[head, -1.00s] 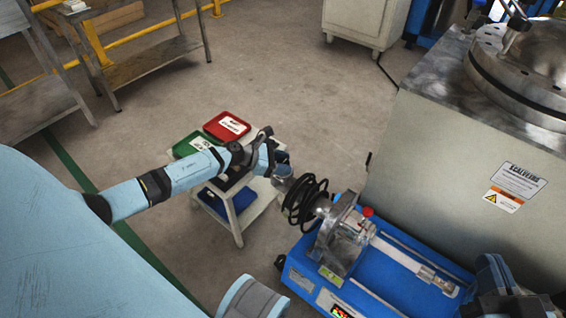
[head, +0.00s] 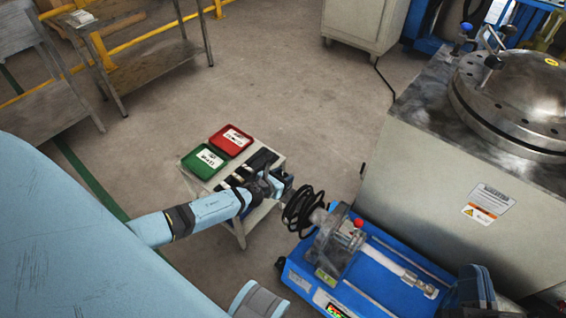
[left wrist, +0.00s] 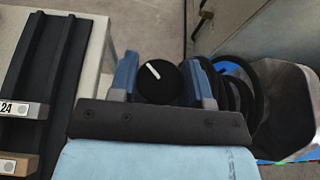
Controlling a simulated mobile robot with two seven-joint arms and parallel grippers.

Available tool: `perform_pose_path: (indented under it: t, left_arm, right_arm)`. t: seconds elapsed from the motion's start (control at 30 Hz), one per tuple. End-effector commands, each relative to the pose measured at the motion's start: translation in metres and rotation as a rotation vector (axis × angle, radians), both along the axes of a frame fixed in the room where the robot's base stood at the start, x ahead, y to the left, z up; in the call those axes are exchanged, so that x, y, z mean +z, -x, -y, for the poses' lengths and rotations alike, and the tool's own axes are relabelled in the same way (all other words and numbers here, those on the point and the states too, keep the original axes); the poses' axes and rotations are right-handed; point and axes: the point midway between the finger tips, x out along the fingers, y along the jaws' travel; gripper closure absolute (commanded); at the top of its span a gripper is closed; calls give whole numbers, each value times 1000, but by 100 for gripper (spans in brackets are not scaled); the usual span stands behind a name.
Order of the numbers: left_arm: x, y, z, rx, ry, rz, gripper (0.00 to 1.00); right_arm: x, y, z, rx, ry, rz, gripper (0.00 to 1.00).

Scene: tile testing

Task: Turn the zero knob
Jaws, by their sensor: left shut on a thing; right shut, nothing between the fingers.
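A round black knob with a white pointer line (left wrist: 158,82) shows in the left wrist view. Its line slants to the upper left. My left gripper (left wrist: 163,80) is shut on it, one blue finger on each side. In the head view my left gripper (head: 286,186) is beside the black coils at the left end of the blue machine (head: 372,272); the knob cannot be made out there.
A small cart (head: 238,226) with a red tray (head: 231,140) and a green tray (head: 204,162) stands beside my left arm. Black coils (head: 302,210) are close to the left gripper. A large metal tank (head: 440,175) stands behind the machine.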

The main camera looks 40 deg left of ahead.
Motion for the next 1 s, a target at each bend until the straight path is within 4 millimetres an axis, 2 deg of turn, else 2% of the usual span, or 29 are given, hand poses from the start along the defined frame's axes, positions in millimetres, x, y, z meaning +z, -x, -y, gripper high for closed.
perform_pose_path:
  t: [0.2, 0.4, 0.63, 1.0]
  left_arm:
    - [2, 0, 1, 144, 3, -1, 80]
    - [1, 0, 1, 227, 1, 0, 80]
    - [0, 0, 0, 267, 2, 1, 80]
    - [0, -1, 0, 271, 1, 1, 80]
  right_arm:
    - [-29, -2, 10, -32, 91, -141, 100]
    - [-46, -1, 16, -46, 134, -207, 100]
    - [-54, 0, 19, -52, 154, -238, 100]
    - [-56, 1, 19, -51, 156, -244, 100]
